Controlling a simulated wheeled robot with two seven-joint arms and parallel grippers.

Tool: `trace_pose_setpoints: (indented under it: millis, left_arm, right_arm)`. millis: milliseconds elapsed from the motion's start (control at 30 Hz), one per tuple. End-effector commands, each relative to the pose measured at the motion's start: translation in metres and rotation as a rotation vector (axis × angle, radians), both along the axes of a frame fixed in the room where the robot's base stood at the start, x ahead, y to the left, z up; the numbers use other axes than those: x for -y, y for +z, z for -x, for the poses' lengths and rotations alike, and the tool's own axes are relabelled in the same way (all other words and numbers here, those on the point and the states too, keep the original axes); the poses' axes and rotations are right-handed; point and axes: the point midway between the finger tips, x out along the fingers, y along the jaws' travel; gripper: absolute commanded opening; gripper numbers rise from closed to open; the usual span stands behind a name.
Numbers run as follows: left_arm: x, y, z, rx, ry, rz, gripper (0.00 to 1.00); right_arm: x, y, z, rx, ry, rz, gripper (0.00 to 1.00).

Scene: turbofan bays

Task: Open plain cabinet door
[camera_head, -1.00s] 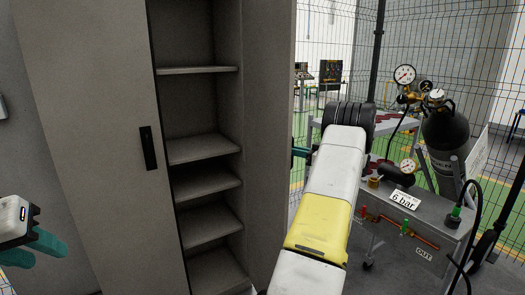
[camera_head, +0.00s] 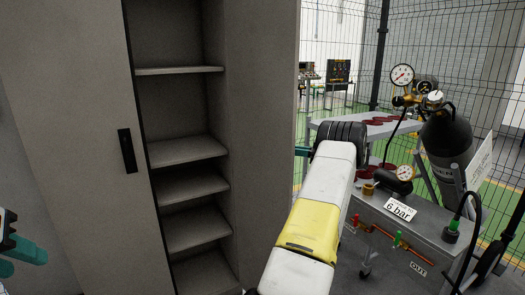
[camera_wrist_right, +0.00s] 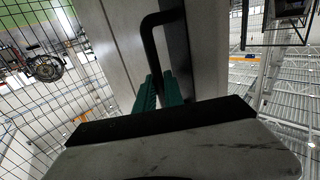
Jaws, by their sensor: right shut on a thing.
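The grey cabinet fills the left half of the head view, with bare shelves (camera_head: 190,150) showing inside. Its left door (camera_head: 75,120) looks closed and has a black handle (camera_head: 127,151). Its right door (camera_head: 262,120) stands swung open, its inner face towards me. My right gripper shows only as a bit of teal (camera_head: 303,152) at that door's outer edge. In the right wrist view its teal fingers (camera_wrist_right: 160,90) are shut on the right door's black bar handle (camera_wrist_right: 150,45). My left gripper (camera_head: 18,258) is at the left edge, partly cut off, its fingers apart and empty.
A grey cart (camera_head: 430,235) with gauges, valves and a "6 bar" label stands at the right, close to my right arm. A dark gas cylinder (camera_head: 447,140) is behind it. A wire mesh fence (camera_head: 480,60) runs behind.

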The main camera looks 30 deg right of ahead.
Motion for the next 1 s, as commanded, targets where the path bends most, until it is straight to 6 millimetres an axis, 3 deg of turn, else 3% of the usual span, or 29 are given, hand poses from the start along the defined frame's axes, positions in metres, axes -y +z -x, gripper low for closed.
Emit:
trace_pose_setpoints:
  millis: [33, 133, 467, 1000]
  left_arm:
    - [0.0, 0.0, 0.0, 0.0, 0.0, 0.0, 0.36]
    - [0.0, 0.0, 0.0, 0.0, 0.0, 0.0, 0.36]
    - [0.0, 0.0, 0.0, 0.0, 0.0, 0.0, 0.36]
    - [0.0, 0.0, 0.0, 0.0, 0.0, 0.0, 0.36]
  right_arm:
    - [-0.001, 0.001, -0.001, 0.003, 0.001, 0.0, 0.14]
    - [-0.001, 0.001, -0.001, 0.003, 0.001, 0.0, 0.34]
    - [0.001, 0.0, 0.001, 0.001, 0.0, 0.001, 0.34]
    - [0.047, 0.001, 0.057, 0.002, 0.0, 0.001, 0.34]
